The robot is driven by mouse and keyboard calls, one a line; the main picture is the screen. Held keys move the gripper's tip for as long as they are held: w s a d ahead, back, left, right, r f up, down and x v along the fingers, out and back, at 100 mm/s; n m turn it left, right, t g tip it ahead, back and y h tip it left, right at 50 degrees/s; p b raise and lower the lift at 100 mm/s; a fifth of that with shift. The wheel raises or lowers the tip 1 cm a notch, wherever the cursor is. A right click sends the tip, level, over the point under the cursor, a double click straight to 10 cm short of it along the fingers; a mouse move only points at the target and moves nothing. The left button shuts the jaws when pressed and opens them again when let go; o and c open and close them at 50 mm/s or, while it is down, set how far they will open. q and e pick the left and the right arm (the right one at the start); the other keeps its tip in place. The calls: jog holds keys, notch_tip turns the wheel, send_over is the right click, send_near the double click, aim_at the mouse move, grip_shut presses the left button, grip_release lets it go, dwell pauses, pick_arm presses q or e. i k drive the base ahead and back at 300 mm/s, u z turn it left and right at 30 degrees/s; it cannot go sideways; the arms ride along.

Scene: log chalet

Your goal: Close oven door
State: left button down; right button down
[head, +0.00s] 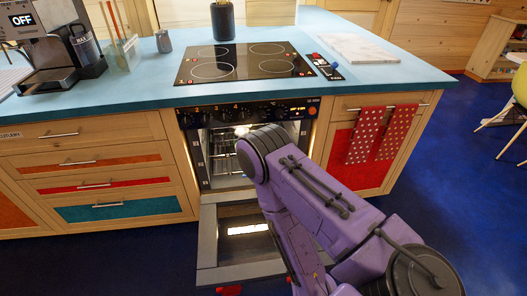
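The oven (255,113) is built into the wooden counter below the cooktop. Its door (208,246) is folded down, open and roughly level, with a glass window. The lit oven inside (220,150) shows wire racks. My purple right arm comes in from the lower right. It bends in front of the oven opening and runs down past the door's right side, hiding part of both. I cannot tell whether the arm touches the door. Neither gripper shows in the head view.
Wooden drawers (95,163) stand left of the oven. A red-panelled cabinet with dotted towels (370,135) hanging from its rail stands right. The blue counter bears a coffee machine (45,50) and a marble board (355,48). Blue floor (110,260) is clear at lower left.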

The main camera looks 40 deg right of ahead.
aim_at(209, 276)
jog(key=z, duration=2.55)
jog(key=i, duration=0.3)
jog(key=z, duration=0.9)
jog(key=k, duration=0.6)
jog(key=u, duration=2.4)
